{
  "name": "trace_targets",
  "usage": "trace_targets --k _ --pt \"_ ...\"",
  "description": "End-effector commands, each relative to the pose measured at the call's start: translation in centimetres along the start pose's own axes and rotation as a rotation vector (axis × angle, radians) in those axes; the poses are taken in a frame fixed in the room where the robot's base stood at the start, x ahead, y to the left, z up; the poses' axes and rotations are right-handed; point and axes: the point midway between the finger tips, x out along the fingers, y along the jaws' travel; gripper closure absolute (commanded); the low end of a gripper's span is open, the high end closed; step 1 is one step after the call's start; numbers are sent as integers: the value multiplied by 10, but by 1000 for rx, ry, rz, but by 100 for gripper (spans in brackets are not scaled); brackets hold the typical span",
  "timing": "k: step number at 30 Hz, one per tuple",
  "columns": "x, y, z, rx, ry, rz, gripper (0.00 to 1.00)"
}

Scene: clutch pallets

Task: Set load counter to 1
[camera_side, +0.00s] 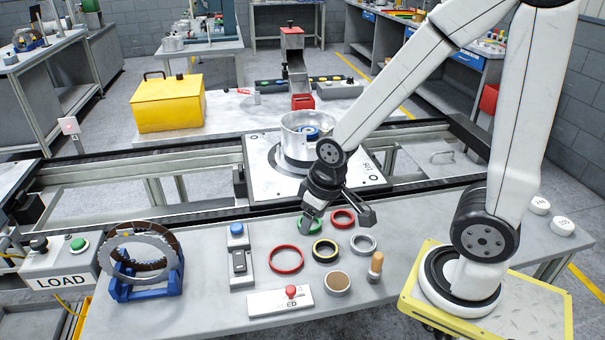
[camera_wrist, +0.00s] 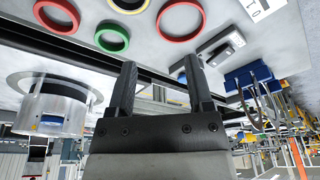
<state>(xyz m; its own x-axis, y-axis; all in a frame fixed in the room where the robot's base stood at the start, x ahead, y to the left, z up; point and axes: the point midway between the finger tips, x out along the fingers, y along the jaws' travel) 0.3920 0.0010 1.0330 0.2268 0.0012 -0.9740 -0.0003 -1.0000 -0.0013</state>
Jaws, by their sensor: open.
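A small grey unit with a blue button (camera_side: 237,230) and a dark slot lies on the bench left of the rings; it also shows in the wrist view (camera_wrist: 222,46). A white panel (camera_side: 265,304) with a red knob (camera_side: 291,291) lies at the bench's front edge, its lettering partly covered. A box marked LOAD (camera_side: 62,282) with a black and a green button stands at the far left. I cannot tell which of these is the load counter, and no count is readable. My gripper (camera_side: 340,215) is open and empty above the rings; its two fingers (camera_wrist: 160,65) are apart.
Red, green, yellow-black and grey rings lie beneath and in front of my gripper, including a red ring (camera_side: 286,259). A blue stand (camera_side: 146,284) holds toothed discs at left. A metal housing (camera_side: 308,140) sits on a pallet (camera_side: 262,178) behind. A wooden-topped peg (camera_side: 376,267) stands at right.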

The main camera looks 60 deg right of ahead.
Motion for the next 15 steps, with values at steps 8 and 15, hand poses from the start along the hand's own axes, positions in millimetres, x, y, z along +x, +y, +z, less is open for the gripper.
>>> trace_targets --k 8,15 --pt "2 -31 0 -6 -62 -18 34" --pt "3 -78 7 -7 -161 -19 34"
